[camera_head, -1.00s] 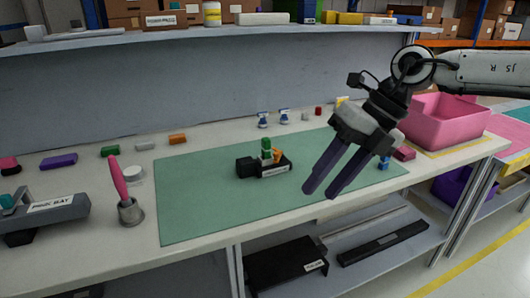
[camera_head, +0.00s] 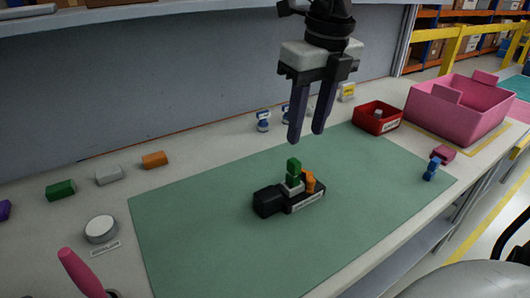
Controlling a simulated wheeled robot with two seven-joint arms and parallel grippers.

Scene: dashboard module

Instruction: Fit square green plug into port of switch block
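A black switch block (camera_head: 269,201) with a label on its front lies on the green mat (camera_head: 190,240). A green plug (camera_head: 293,167) stands upright at the block, above a pale grey part (camera_head: 293,187). Whether it is fully seated cannot be told. An orange plug (camera_head: 309,182) is on the block just right of it. My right gripper (camera_head: 308,138) points down above and a little behind the green plug. Its two dark fingers are apart with nothing between them, and they look clear of the plug. My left gripper is out of view.
Green (camera_head: 61,190), grey (camera_head: 109,174) and orange (camera_head: 154,160) pieces lie along the left. A red bin (camera_head: 377,117) and a pink bin (camera_head: 460,108) stand at right. A blue piece (camera_head: 431,170) is on the mat's right side. The mat's front is clear.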

